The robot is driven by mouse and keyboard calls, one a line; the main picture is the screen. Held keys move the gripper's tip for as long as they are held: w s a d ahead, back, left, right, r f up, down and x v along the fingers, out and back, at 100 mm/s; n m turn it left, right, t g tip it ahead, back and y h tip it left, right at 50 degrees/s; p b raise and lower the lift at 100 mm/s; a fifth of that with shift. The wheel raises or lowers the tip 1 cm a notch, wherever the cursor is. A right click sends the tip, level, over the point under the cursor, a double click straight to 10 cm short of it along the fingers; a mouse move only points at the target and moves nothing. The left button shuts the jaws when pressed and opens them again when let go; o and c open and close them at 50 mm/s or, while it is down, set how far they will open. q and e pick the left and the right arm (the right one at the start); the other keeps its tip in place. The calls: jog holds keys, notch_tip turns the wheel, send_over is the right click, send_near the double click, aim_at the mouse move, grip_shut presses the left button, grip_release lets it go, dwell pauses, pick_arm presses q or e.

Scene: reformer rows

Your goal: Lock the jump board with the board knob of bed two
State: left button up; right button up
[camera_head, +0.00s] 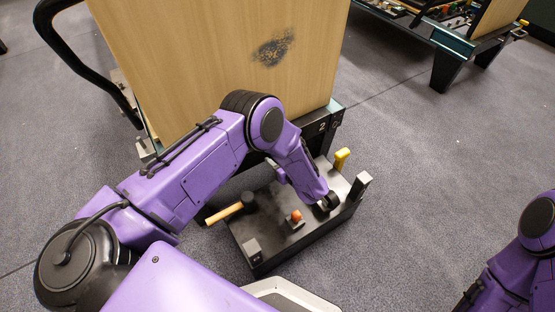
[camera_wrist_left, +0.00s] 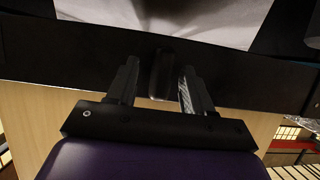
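The jump board (camera_head: 215,60) is a pale wooden panel with a dark speckled patch, standing upright at the end of the bed marked 2 (camera_head: 322,127). Gaps seem to remain on both sides. My right gripper is out of view; only purple arm parts show at the right edge.
A low dark platform (camera_head: 262,232) stands before the bed, with a yellow-topped post (camera_head: 341,158), an orange knob (camera_head: 296,215) and a wooden-handled mallet (camera_head: 226,212). Another bed (camera_head: 452,42) stands at the top right. Carpet (camera_head: 430,140) is clear at right.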

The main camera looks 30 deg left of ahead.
pick_arm(q)
jog(key=p+v, duration=0.2)
jog(key=v, duration=0.8)
jog(key=shift+s+d+r+p, duration=0.2)
jog(key=shift+p, duration=0.2)
